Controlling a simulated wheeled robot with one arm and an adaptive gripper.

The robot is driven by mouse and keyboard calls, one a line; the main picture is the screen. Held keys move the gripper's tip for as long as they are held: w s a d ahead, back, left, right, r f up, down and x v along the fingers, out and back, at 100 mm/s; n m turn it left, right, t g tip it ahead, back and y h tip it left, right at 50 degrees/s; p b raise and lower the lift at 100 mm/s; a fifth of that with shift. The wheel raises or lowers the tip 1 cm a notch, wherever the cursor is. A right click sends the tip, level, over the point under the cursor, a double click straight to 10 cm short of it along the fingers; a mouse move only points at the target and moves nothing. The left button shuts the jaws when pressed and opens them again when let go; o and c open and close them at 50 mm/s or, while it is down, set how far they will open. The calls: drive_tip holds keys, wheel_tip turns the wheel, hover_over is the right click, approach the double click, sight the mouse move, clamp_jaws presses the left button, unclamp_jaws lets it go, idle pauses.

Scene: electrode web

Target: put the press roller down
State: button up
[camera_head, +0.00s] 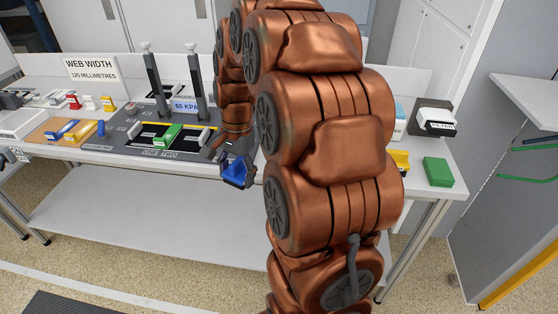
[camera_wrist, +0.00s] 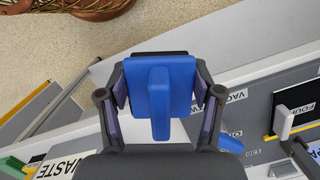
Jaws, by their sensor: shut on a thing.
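The press roller (camera_head: 238,174) looks like a blue block with a raised blue grip and a dark edge. It fills the middle of the wrist view (camera_wrist: 180,85), between the two fingers of my gripper (camera_wrist: 158,92). My gripper (camera_head: 236,160) is shut on it, one finger on each side. In the head view they are at the table's front edge, right of the dark grey station plate (camera_head: 120,139). The roller appears held clear of the surface; its underside is hidden. My arm hides part of the table behind.
A tan board (camera_head: 48,131) with blue and yellow pieces lies left. A green box (camera_head: 438,172) stands at the right end. In the wrist view, a "WASTE" label (camera_wrist: 62,165) shows lower left.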

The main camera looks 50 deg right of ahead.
drive_tip(key=s+d+r+m, duration=0.1)
drive_tip(key=s+d+m, duration=0.1)
drive_tip(key=s+m, duration=0.35)
drive_tip(key=shift+n+t, duration=0.3)
drive_tip(key=shift+n, duration=0.05)
drive_tip(key=w+d, duration=0.2)
drive_tip(key=d, duration=0.2)
drive_tip(key=w+d+p, duration=0.1)
drive_tip(key=w+d, duration=0.2)
drive_tip(key=d, duration=0.2)
drive_tip(key=w+d+f+p, duration=0.1)
drive_tip(key=w+d, duration=0.1)
drive_tip(key=d, duration=0.3)
drive_tip(key=shift+w+f, duration=0.1)
drive_tip(key=shift+w, duration=0.15)
drive_tip(key=shift+f+p, duration=0.7)
drive_tip(key=shift+f, duration=1.05)
drive_tip(key=shift+f, duration=0.15)
drive_tip(key=o, duration=1.2)
wheel_tip(320, 180, up, 12)
drive_tip(key=d+b, duration=0.1)
drive_tip(key=d, duration=0.1)
drive_tip(key=shift+s+b, duration=0.15)
drive_tip(key=shift+b, duration=0.2)
